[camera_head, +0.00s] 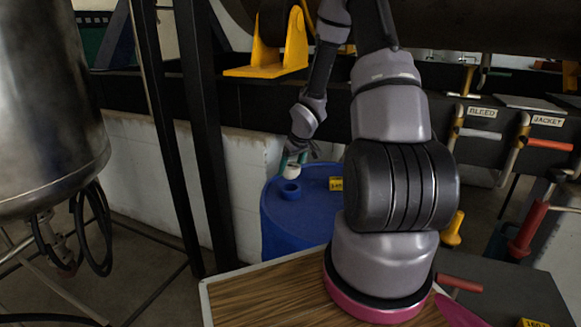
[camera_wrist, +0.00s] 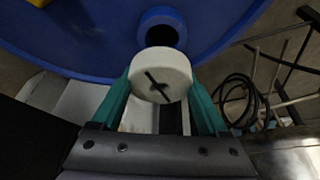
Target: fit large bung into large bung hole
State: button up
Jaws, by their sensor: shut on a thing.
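The large bung is a white round plug (camera_wrist: 160,76) with a dark slot across its top. My gripper (camera_wrist: 160,92) is shut on it, with a teal finger on each side. In the head view the bung (camera_head: 293,171) sits at the end of my gripper (camera_head: 297,160), just above the blue drum (camera_head: 296,225). The large bung hole (camera_head: 291,190) is a raised blue collar on the drum top. In the wrist view the dark hole (camera_wrist: 162,36) lies just beyond the bung, which covers part of the collar. The bung appears apart from the hole.
A yellow tag (camera_head: 336,184) is on the drum top. A steel vessel (camera_head: 45,100) with black hoses stands at left, beside dark posts (camera_head: 207,130). Pipework labelled BLEED and JACKET (camera_head: 547,121) is at right. A white wall (camera_head: 150,160) runs behind the drum.

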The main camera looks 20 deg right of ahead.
aim_at(292, 178)
notch_tip(292, 178, down, 6)
jog(key=shift+s+r, duration=0.15)
jog(key=shift+r, duration=0.1)
dwell(0.4)
jog(key=shift+s+f, duration=0.15)
jog(key=o, duration=1.2)
jog(key=shift+o, duration=0.2)
jog(key=shift+s, duration=0.1)
jog(key=v, duration=1.1)
jog(key=shift+w+r, duration=0.25)
jog(key=shift+w, duration=0.1)
jog(key=shift+d, duration=0.1)
